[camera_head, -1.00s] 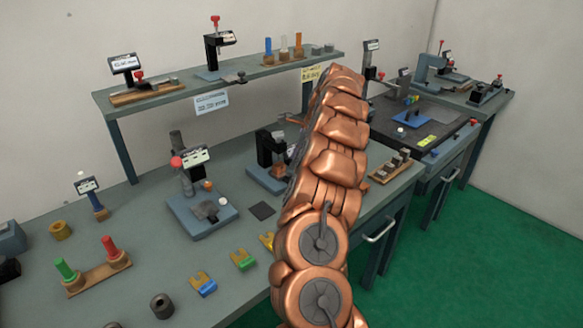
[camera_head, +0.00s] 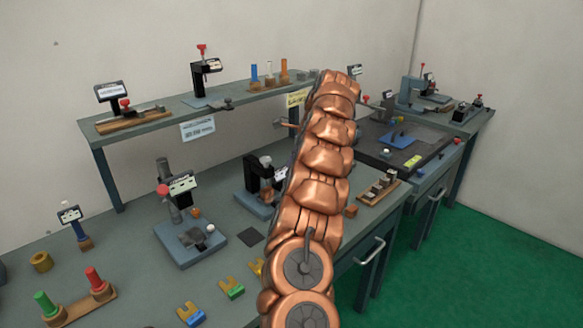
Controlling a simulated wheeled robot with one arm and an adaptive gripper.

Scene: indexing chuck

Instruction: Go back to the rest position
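My copper-coloured arm (camera_head: 322,190) rises through the middle of the picture, in front of the workbench. My gripper does not show; the far end of the arm is turned away, so I cannot see whether it holds anything. A small grey-blue fixture (camera_head: 188,240) with a post, a red knob and a label plate stands on the bench left of the arm. A second black-headed fixture (camera_head: 250,175) stands close to the arm's left side and is partly hidden by it.
A raised shelf (camera_head: 150,131) with several devices runs along the back wall. Red and green pegs on a wooden block (camera_head: 73,306) and coloured forked blocks (camera_head: 232,289) lie in front. More benches (camera_head: 432,168) stand at right. The green floor (camera_head: 490,260) at right is clear.

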